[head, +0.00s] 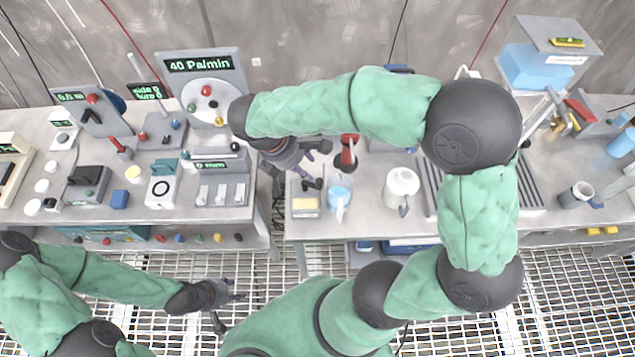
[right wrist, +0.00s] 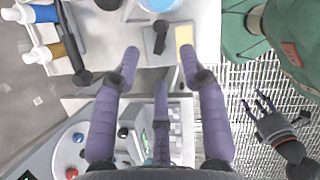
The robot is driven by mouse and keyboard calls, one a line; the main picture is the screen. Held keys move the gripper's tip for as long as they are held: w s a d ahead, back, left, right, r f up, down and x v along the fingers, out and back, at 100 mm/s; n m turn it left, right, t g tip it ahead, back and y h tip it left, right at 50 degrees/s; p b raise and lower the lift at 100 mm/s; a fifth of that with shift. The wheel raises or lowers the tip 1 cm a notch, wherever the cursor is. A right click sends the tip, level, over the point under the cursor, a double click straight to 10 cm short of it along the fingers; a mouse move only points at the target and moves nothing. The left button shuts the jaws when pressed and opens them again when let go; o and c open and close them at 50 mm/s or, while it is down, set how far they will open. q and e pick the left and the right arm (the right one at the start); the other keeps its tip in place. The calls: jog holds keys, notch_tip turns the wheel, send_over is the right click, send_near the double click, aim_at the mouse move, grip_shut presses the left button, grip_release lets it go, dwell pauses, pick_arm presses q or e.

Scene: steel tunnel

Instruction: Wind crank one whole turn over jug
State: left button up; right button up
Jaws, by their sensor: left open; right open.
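A jug with light blue contents (head: 338,194) stands on the right bench near its left front corner. Its blue top shows at the upper edge of the right wrist view (right wrist: 157,4). A small black crank-like handle (head: 311,184) is left of it; it also shows in the right wrist view (right wrist: 160,38), between and beyond my fingertips. My right gripper (head: 315,160) is open and empty, just behind and left of the handle, apart from it. My left gripper (head: 228,298) is open and empty over the floor grating, in front of the benches.
A white pot (head: 402,186) stands right of the jug. A red-and-black tool (head: 347,153) is behind it. A gap separates the benches; the left bench (head: 262,222) carries instruments. My right arm hides part of the back.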

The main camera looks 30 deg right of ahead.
aim_at(318, 181)
jog(key=b+x, duration=0.3)
jog(key=x, duration=0.7)
jog(key=shift+s+d+f, duration=0.1)
jog(key=shift+d+f, duration=0.05)
jog(key=shift+f, duration=0.15)
grip_shut()
